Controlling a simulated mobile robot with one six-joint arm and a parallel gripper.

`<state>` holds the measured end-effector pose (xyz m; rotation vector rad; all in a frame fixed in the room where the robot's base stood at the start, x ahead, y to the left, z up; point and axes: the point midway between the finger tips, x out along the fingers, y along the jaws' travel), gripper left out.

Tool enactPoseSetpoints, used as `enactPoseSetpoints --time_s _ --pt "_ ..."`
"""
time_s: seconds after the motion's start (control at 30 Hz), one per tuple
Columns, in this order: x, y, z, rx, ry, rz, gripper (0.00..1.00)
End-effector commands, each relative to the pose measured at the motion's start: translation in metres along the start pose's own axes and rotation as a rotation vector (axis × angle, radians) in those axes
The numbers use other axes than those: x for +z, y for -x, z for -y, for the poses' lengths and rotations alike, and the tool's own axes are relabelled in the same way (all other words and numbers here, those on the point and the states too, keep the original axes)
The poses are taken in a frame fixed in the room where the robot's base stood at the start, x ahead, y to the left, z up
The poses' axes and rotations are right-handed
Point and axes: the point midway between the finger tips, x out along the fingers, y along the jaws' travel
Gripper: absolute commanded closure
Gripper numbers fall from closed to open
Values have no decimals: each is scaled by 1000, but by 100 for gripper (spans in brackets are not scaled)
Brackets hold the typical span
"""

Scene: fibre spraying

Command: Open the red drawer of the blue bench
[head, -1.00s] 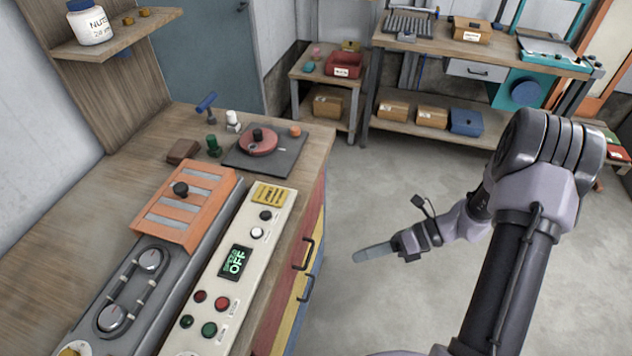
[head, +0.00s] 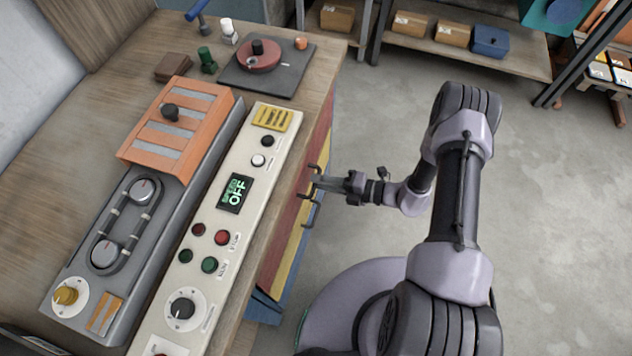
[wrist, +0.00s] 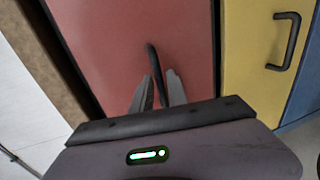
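The red drawer (head: 307,165) is the top front on the side of the wooden-topped bench; it looks flush with the yellow front below. In the wrist view, the red front (wrist: 105,45) fills the middle and its dark bar handle (wrist: 152,60) stands out from it. My gripper (wrist: 158,82) reaches this handle, with one finger on each side of the bar. The fingers look apart, with small gaps beside the bar. In the head view my gripper (head: 318,183) is at the red drawer's handle, which it partly covers.
The yellow drawer (head: 294,240) with its own handle (head: 312,212) is just below; its handle (wrist: 287,42) also shows in the wrist view. A blue part (head: 264,308) sits lower down. The bench top holds a control panel (head: 205,295). The floor to the right is open.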

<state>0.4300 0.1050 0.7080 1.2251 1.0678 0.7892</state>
Motion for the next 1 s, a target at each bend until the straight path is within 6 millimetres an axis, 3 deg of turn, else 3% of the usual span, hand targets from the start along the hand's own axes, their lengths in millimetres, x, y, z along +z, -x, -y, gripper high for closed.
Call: enactPoseSetpoints --time_s 0.2,0.47,0.57,1.0 --pt "0 -17 0 0 1 0 81" --pt "0 -18 -1 0 1 1 81" --pt "0 -18 -1 0 1 0 100" --pt "0 -18 -1 0 1 0 100"
